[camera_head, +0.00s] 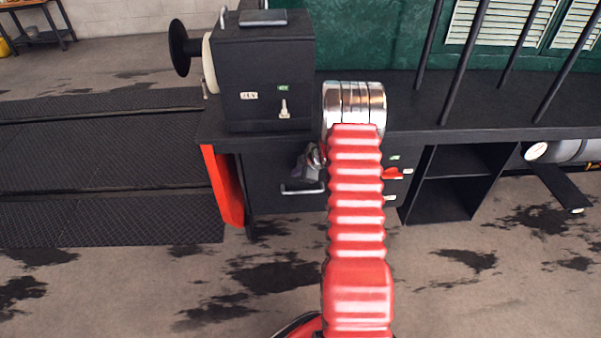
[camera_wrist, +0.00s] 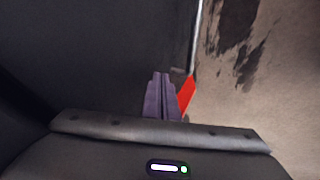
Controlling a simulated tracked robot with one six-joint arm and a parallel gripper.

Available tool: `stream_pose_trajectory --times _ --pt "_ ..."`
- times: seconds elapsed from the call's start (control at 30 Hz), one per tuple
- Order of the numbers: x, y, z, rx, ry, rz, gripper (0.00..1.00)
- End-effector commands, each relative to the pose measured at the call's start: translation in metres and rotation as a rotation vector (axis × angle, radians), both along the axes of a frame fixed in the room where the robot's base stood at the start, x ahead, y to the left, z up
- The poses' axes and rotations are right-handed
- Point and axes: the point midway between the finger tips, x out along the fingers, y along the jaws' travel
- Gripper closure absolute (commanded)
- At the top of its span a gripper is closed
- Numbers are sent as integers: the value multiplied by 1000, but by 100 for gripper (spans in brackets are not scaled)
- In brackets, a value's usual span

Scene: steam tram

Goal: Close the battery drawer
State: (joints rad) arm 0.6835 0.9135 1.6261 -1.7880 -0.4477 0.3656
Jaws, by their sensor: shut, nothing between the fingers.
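The dark battery drawer front (camera_head: 265,183) sits under the black deck in the head view, with a silver bar handle (camera_head: 302,190) low on it. My red arm covers its right part. I cannot tell how far the drawer stands out. My gripper (camera_head: 306,172) is just above the handle, left of the arm, and partly hidden by it. In the wrist view, my gripper's purple-grey fingers (camera_wrist: 162,93) are together and empty, over a dark surface. A thin silver bar (camera_wrist: 196,38) runs along that surface's right edge; it looks like the handle. Contact is unclear.
A black box (camera_head: 262,75) with a round disc stands on the deck (camera_head: 420,105). A red bumper (camera_head: 223,185) hangs at the left end. An open black shelf (camera_head: 455,180) and a grey cylinder with a gauge (camera_head: 538,151) are at right. The stained floor in front is clear.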

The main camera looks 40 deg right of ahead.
Motion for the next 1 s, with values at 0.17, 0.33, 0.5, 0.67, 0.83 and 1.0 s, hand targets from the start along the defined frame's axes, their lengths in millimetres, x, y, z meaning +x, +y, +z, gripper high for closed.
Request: stream_pose_trajectory --times 0.17,0.33,0.5,0.67,0.83,1.0 --pt "-20 10 -1 3 6 -7 100" --pt "-36 9 15 0 6 -11 100" --pt "-50 7 33 0 6 -11 100" --pt "-63 6 51 0 6 -10 100" --pt "-77 5 67 1 6 -10 100" --pt "-84 5 76 1 7 -10 100"
